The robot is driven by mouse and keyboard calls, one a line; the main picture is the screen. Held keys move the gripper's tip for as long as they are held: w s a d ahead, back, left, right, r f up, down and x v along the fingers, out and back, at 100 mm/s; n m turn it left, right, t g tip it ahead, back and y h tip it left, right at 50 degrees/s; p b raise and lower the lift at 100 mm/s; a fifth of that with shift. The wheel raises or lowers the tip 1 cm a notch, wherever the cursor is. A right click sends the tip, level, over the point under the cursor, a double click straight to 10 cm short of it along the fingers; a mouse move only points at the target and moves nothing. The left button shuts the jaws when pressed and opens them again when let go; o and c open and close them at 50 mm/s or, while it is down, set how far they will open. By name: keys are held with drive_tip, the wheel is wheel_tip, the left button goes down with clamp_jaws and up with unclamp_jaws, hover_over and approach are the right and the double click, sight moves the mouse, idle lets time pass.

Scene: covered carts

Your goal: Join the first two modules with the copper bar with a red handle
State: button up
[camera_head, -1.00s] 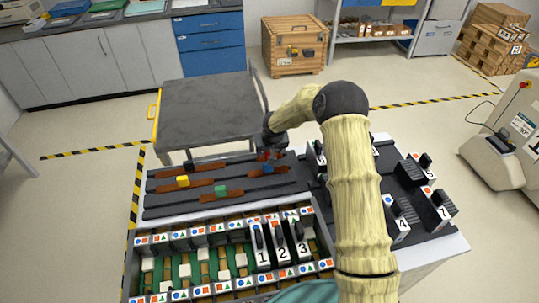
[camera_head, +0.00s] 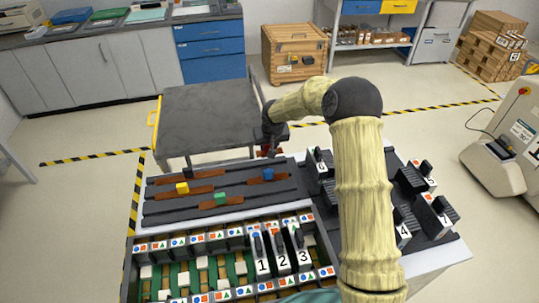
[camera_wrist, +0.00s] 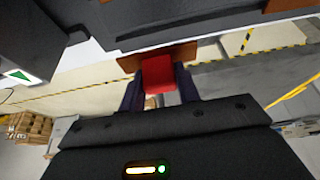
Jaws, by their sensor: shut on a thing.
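My gripper (camera_head: 268,148) is at the back edge of the black bar tray (camera_head: 160,208) in the head view. In the wrist view my gripper (camera_wrist: 160,88) is shut on the red handle (camera_wrist: 158,73) of a copper bar (camera_wrist: 130,62). The bar appears held clear of the tray; the red handle also shows small in the head view (camera_head: 267,152). Modules 1 (camera_head: 262,265), 2 (camera_head: 281,260) and 3 (camera_head: 300,256) stand upright side by side in the slotted rack (camera_head: 236,286) at the front.
Copper bars with yellow (camera_head: 182,188), green (camera_head: 221,197), blue (camera_head: 267,174) and black (camera_head: 191,167) handles lie in the tray. More numbered modules, including 4 (camera_head: 403,232) and 7 (camera_head: 444,221), stand to the right. A grey cart (camera_head: 205,118) is behind.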

wheel_tip(320, 180, up, 4)
drive_tip(key=shift+f, duration=0.1)
idle(0.6)
drive_tip(key=shift+s+d+r+p, duration=0.3)
drive_tip(key=shift+s+p, duration=0.25)
drive_tip(key=shift+p, duration=0.65)
drive_tip(key=s+d+r+m+p, duration=0.1)
drive_tip(key=s+d+r+p, duration=0.2)
drive_tip(key=s+d+p, duration=0.3)
drive_tip(key=s+d+r+m+h+p, duration=0.1)
drive_tip(key=s+d+r+p, duration=0.2)
drive_tip(key=s+d+p, duration=0.4)
drive_tip(key=s+p, duration=0.1)
drive_tip(key=p, duration=0.5)
drive_tip(key=shift+d+r, duration=0.15)
drive_tip(key=shift+d, duration=0.05)
drive_tip(key=shift+s, duration=0.1)
